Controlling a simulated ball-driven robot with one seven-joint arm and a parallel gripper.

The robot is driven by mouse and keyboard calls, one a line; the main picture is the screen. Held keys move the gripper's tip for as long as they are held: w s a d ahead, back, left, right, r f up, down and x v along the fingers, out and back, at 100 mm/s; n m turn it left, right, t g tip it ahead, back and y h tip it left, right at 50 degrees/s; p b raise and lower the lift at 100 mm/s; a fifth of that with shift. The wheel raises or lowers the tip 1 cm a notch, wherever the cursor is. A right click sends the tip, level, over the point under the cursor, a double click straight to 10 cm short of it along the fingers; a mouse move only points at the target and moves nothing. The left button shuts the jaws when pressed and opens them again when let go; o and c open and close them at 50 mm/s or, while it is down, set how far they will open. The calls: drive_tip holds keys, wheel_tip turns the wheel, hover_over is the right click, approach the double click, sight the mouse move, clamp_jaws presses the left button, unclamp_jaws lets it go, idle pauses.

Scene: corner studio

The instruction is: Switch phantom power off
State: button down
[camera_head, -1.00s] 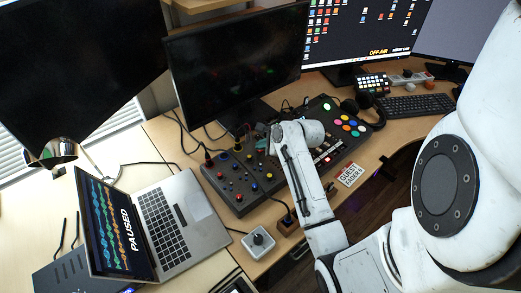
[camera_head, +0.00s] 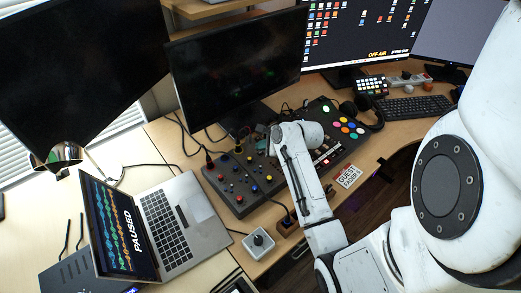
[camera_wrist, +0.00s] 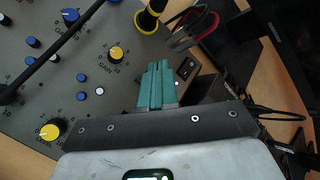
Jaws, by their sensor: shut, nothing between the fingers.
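The grey mixer (camera_head: 225,184) with coloured knobs sits on the desk left of my arm in the head view. In the wrist view its panel (camera_wrist: 95,75) fills the left side, with yellow and blue knobs marked GAIN. A small black rocker switch (camera_wrist: 187,68) lies at the panel's right edge, just right of my fingertips. Its label and position are too small to read. My gripper (camera_wrist: 157,68) has its teal fingers shut together, empty, over the panel beside the switch. Whether they touch the panel is unclear. In the head view my arm mostly hides the fingers.
The button console (camera_head: 345,130) is right of my arm. A laptop (camera_head: 165,225) and a small grey box (camera_head: 258,243) are at left and front.

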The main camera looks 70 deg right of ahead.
idle(0.3)
wheel_tip(320, 180, up, 6)
drive_tip(key=p, duration=0.6)
drive_tip(key=shift+p, duration=0.35)
